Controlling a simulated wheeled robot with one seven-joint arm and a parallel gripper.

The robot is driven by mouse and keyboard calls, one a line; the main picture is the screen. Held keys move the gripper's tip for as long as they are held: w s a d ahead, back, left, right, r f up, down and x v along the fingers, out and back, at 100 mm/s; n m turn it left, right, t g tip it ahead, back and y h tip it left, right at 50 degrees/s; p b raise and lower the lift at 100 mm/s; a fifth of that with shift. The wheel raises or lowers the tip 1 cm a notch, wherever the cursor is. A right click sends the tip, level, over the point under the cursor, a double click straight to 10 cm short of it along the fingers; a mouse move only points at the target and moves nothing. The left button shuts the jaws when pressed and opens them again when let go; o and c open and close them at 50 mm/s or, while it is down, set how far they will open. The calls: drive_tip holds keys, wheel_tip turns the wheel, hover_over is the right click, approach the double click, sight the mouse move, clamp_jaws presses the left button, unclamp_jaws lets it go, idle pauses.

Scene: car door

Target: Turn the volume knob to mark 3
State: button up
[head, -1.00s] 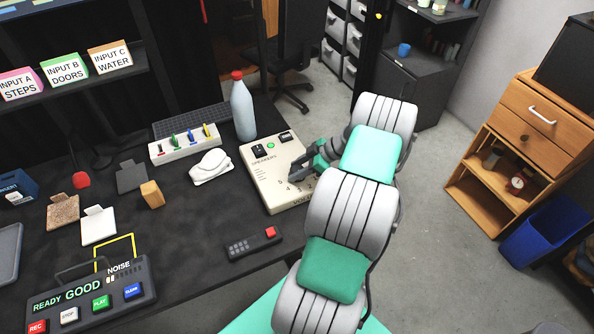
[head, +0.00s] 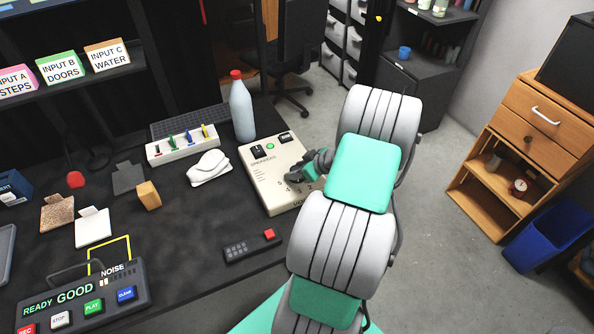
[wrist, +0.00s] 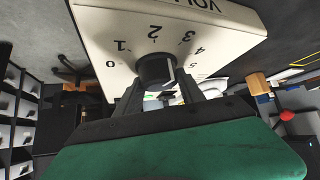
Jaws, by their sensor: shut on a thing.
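The cream speaker box (head: 262,180) stands at the right edge of the dark table. Its volume knob (wrist: 156,69) is black and round, with a pale pointer line on its right side in the wrist view. Numerals run around it, with mark 3 (wrist: 189,36) up and to the right. I cannot tell exactly which mark the line points to. My gripper (wrist: 160,92) is shut on the knob, one finger on each side. In the head view my gripper (head: 298,177) is over the box's numbered end, and my arm hides part of that end.
A white bottle (head: 241,108) with a red cap stands behind the box. A white device (head: 209,167) and a slider panel (head: 183,144) are to its left. A dark remote (head: 251,246) lies in front. Open floor is to the right.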

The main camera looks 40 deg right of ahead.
drive_tip(key=o, duration=1.4)
drive_tip(key=shift+c, duration=0.2)
drive_tip(key=b+v, duration=0.1)
drive_tip(key=v, duration=0.7)
drive_tip(key=shift+a, duration=0.1)
drive_tip(key=shift+f, duration=0.1)
